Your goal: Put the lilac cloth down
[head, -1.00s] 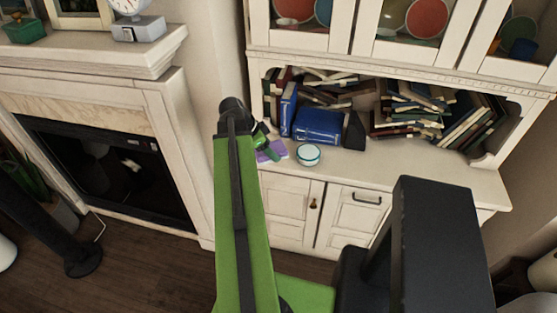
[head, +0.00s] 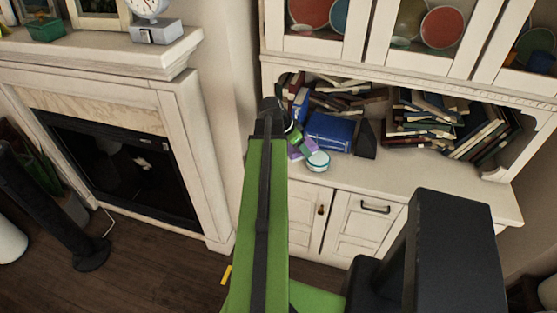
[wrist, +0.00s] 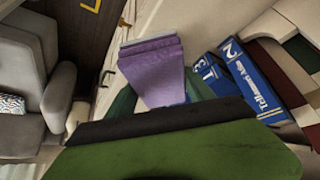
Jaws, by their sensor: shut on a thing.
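The lilac cloth (head: 301,150) is a small folded purple piece, partly hidden behind my gripper (head: 297,138) in the head view. In the wrist view the cloth (wrist: 153,72) sticks out from between the green fingers of my gripper (wrist: 160,98), which are shut on it. In the head view it appears over the cabinet's white counter, beside a white and teal round container (head: 317,161). I cannot tell whether the cloth touches the counter or the container.
Blue books (head: 328,132) stand behind the cloth, with a black bookend-like block (head: 365,140) beside them. More books (head: 430,115) fill the shelf's right side. The front counter (head: 400,178) right of the container is clear. A fireplace (head: 120,150) stands left.

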